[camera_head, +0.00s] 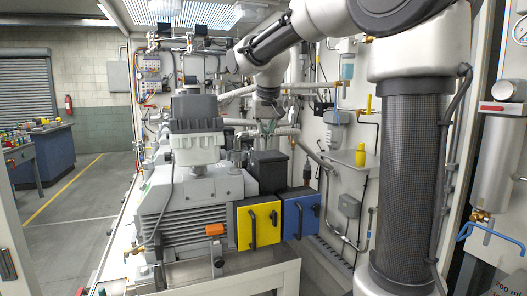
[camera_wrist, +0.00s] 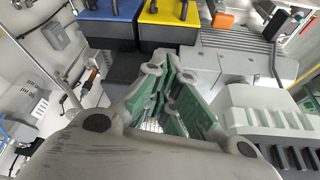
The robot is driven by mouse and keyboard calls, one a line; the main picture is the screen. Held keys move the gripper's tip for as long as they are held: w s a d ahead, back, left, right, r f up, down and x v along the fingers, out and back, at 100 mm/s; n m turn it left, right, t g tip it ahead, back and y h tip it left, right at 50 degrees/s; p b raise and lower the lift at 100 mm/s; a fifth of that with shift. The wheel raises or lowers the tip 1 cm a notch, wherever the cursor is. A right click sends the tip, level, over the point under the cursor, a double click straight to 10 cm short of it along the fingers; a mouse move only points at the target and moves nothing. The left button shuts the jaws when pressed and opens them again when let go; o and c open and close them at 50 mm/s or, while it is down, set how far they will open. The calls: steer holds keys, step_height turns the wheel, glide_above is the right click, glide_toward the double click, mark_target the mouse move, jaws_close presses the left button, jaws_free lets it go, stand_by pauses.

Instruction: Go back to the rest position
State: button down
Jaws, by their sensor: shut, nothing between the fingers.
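My gripper (camera_head: 269,128) hangs from my arm, behind and to the right of the pump's upper grey housing in the head view. In the wrist view my gripper (camera_wrist: 172,88) is shut, its green-padded fingers empty. The grey vacuum pump (camera_head: 165,205) stands on a pale bench with a ribbed body. A yellow box (camera_head: 250,226) and a blue box (camera_head: 302,213), each with a handle, are at its front right. In the wrist view the yellow box (camera_wrist: 160,35) and blue box (camera_wrist: 98,27) lie beyond the fingers.
A wall panel (camera_head: 350,180) with pipes, valves and a yellow-topped fitting is close to the right of the pump. Open floor (camera_head: 75,205) and a blue workbench (camera_head: 45,155) are at the left.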

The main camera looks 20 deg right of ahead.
steer(key=shift+v, duration=1.6)
steer(key=s+f+n, duration=0.1)
steer(key=s+f, duration=0.4)
steer(key=s, duration=0.4)
steer(key=s+d+f+n, duration=0.1)
steer(key=s+f, duration=0.3)
steer(key=s, duration=0.5)
steer(key=s+d+f+n+y, duration=0.1)
steer(key=s+f, duration=0.4)
steer(key=s, duration=0.4)
steer(key=shift+d+f+n, duration=0.15)
steer(key=shift+f+n, duration=0.15)
steer(key=shift+f, duration=0.05)
